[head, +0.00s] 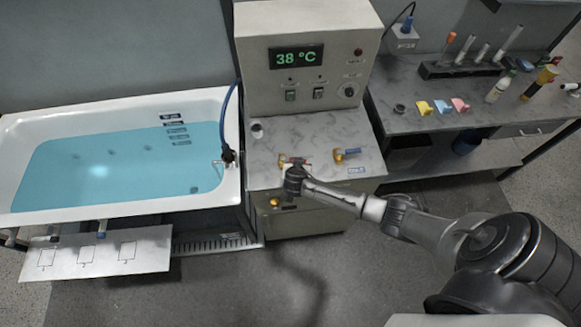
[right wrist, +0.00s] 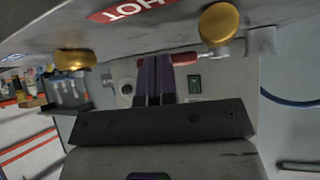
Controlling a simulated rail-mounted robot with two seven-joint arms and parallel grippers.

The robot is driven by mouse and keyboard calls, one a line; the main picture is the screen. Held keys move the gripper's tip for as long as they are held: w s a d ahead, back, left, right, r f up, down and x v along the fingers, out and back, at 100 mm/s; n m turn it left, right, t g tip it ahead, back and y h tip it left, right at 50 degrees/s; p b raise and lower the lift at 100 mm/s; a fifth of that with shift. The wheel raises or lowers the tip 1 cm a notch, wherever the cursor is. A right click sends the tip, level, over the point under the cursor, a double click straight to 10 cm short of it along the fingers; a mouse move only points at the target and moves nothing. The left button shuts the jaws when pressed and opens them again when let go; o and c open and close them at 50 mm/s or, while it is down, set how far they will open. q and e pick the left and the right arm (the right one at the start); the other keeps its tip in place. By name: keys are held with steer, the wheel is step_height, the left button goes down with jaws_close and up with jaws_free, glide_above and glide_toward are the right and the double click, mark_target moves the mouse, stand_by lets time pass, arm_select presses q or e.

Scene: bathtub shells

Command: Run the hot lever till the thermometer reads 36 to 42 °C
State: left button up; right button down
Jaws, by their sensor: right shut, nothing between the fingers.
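The thermometer display (head: 296,58) on the control cabinet reads 38 °C in green. The hot lever (head: 284,160) is on the cabinet's counter, partly hidden by my right gripper (head: 293,172). In the right wrist view, its red handle (right wrist: 184,59) and brass knob (right wrist: 219,24) show beside the red HOT label (right wrist: 130,9). My right gripper's fingers (right wrist: 154,76) are shut and empty, right beside the handle's end; I cannot tell whether they touch it. The bathtub (head: 70,105) holds blue water (head: 90,170). My left gripper is out of view.
A dark side bench (head: 390,75) at the right holds a tube rack (head: 470,66), bottles and coloured pieces. A white board (head: 95,270) with drawn squares is in front of the tub. The floor in front is clear.

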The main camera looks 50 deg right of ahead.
steer(key=shift+w+d+n+t+y, duration=0.1)
steer(key=shift+d+n+t+y, duration=0.75)
steer(key=shift+n, duration=0.45)
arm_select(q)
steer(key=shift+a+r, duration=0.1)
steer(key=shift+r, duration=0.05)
arm_select(e)
steer(key=shift+w+d, duration=0.1)
steer(key=shift+n, duration=0.3)
steer(key=shift+s+a+p, duration=0.35)
steer(key=shift+a+p, duration=0.05)
steer(key=s+a, duration=0.1)
steer(key=s, duration=0.1)
steer(key=s+a+r, duration=0.1)
steer(key=a, duration=0.1)
steer(key=shift+s+p, duration=0.35)
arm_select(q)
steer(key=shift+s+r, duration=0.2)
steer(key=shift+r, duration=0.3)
arm_select(e)
steer(key=v, duration=0.8)
steer(key=shift+w+r, duration=0.15)
